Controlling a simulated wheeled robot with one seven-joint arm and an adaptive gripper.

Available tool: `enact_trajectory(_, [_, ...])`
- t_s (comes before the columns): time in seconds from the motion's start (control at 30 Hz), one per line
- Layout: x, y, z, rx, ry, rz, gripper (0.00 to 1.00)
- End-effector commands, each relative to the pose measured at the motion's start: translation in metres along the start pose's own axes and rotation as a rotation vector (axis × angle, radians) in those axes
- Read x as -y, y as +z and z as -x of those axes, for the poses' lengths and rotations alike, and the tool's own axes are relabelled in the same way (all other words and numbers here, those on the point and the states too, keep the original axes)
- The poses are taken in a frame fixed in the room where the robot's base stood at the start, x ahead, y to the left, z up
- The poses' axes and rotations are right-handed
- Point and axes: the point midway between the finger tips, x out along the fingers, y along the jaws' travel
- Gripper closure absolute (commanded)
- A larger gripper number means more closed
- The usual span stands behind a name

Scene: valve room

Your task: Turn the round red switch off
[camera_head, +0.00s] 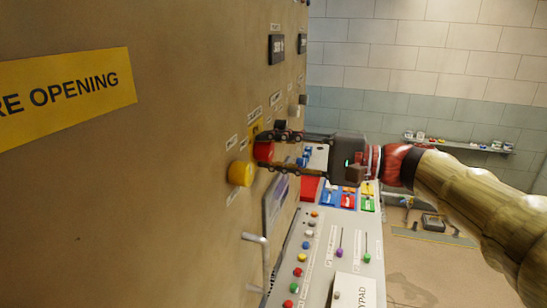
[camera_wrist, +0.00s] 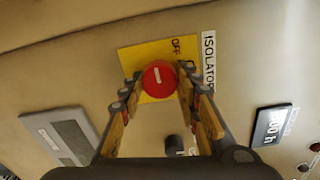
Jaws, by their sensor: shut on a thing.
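The round red switch (camera_wrist: 159,78) sits on a yellow plate (camera_wrist: 144,58) on the tan panel, beside a label reading ISOLATOR. The plate shows the word OFF, and a white bar marks the knob's face. In the head view the red switch (camera_head: 263,151) sticks out from the panel, partly covered by my fingers. My gripper (camera_head: 268,152) reaches it from the right, with one finger above and one below. In the wrist view my gripper (camera_wrist: 160,92) has a finger on each side of the red switch, shut on it.
A yellow round knob (camera_head: 240,173) sticks out just left of my lower finger. Below are a grey console (camera_head: 330,255) with several coloured buttons and a metal handle (camera_head: 256,240). A grey display (camera_wrist: 65,137) and a black meter (camera_wrist: 271,125) flank the switch. Open room lies right.

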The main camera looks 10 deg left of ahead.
Motion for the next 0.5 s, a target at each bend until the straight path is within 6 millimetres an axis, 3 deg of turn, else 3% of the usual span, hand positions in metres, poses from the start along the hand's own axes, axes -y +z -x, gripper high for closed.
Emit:
enact_trajectory(0.37, [-0.0007, 0.0001, -0.0001, 0.001, 0.002, 0.006, 0.93])
enact_trajectory(0.4, [-0.0007, 0.0001, -0.0001, 0.001, 0.002, 0.006, 0.67])
enact_trajectory(0.5, [-0.0007, 0.0001, -0.0001, 0.001, 0.002, 0.005, 0.61])
